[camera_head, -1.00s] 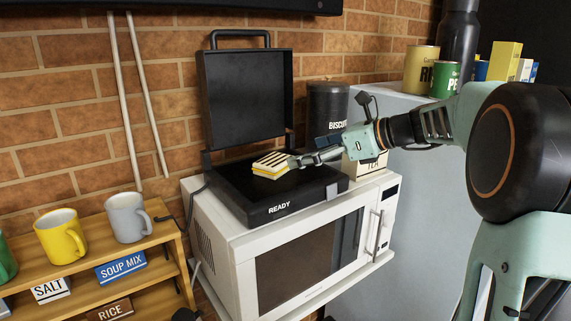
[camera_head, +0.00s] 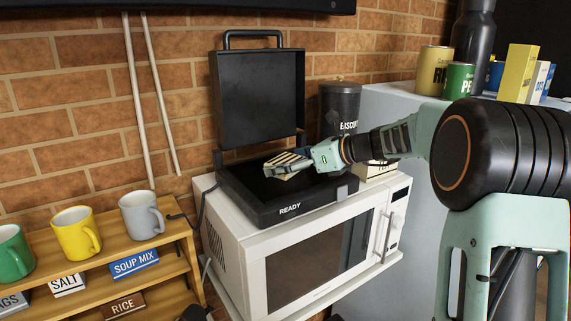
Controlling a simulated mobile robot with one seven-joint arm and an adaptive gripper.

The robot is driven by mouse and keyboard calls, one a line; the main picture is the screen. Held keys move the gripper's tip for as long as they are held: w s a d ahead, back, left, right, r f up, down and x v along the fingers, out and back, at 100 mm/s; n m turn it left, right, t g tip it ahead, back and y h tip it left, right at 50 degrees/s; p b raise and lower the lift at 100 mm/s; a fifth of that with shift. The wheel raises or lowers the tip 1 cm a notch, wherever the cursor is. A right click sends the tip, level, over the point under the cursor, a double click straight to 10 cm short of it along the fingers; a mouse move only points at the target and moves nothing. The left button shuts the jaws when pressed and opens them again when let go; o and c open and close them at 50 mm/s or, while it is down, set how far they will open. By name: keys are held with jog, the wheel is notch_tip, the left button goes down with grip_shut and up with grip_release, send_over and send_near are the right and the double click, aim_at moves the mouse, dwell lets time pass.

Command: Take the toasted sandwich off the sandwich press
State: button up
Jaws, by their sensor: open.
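The toasted sandwich (camera_head: 284,164), pale with dark grill stripes, is at the left-middle of the sandwich press (camera_head: 265,197). It looks slightly tilted, and I cannot tell whether it rests fully on the plate. The press is black, marked READY, with its lid (camera_head: 260,98) standing open at the back. My gripper (camera_head: 298,161) reaches in from the right, low over the plate, and is open. Its fingers are at the sandwich's right side and hide part of it. Whether they touch it is unclear.
The press stands on a white microwave (camera_head: 320,262). A biscuit tin (camera_head: 338,110) and a tea box (camera_head: 374,170) are behind and right of it. A wooden shelf (camera_head: 165,237) with yellow (camera_head: 76,233), grey (camera_head: 141,215) and green (camera_head: 14,254) mugs is at left.

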jog(key=c, duration=0.9)
jog(key=shift+c, duration=0.2)
jog(key=shift+r, duration=0.15)
